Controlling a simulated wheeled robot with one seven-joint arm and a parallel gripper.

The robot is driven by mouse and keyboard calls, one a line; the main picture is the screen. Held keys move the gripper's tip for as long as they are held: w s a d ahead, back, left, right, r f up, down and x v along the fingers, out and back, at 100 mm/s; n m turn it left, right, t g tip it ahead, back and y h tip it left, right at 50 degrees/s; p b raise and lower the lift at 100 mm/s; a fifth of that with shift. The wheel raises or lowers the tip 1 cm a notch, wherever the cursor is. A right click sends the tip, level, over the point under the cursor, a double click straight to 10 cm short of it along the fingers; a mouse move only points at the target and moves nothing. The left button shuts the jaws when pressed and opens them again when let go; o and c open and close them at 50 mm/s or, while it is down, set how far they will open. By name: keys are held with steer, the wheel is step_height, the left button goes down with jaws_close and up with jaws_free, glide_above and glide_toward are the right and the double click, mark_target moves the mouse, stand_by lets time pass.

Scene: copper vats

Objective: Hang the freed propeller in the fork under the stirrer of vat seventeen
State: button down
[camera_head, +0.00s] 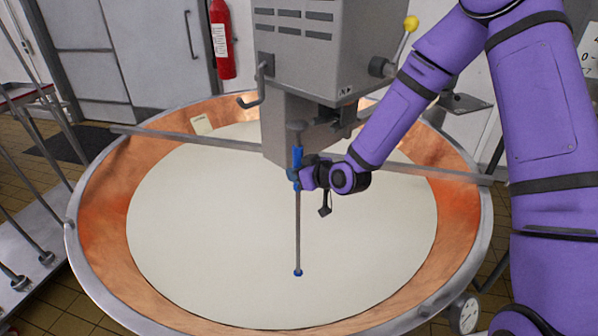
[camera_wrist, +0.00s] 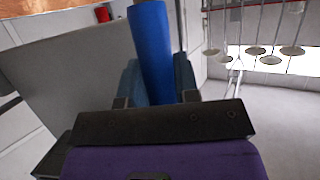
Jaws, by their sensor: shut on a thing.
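The propeller (camera_head: 298,225) is a thin grey rod with a blue grip section near the top and a small blue tip at the bottom. It hangs upright over the white milk in the vat, its tip at or just above the surface. My gripper (camera_head: 297,174) is shut on the blue grip, which also shows between the fingers in the wrist view (camera_wrist: 152,45). The rod's grey upper end (camera_head: 297,126) overlaps the grey housing under the stirrer (camera_head: 308,50). I cannot tell whether it touches the fork, which I cannot make out clearly there.
The copper vat (camera_head: 97,205) has a wide metal rim, and a grey bar (camera_head: 200,142) crosses it behind the propeller.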

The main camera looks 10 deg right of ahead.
steer(key=s+a+r, duration=0.3)
steer(key=a+r, duration=0.1)
steer(key=r, duration=0.3)
steer(key=shift+r, duration=0.3)
stand_by(0.6)
steer(key=s+a+r, duration=0.1)
steer(key=s+r, duration=0.2)
steer(key=r, duration=0.7)
steer(key=shift+s, duration=0.25)
stand_by(0.7)
steer(key=s+d+r, duration=0.1)
steer(key=s+r, duration=0.1)
steer(key=r, duration=0.8)
steer(key=s+d+r, duration=0.2)
steer(key=r, duration=0.9)
stand_by(1.5)
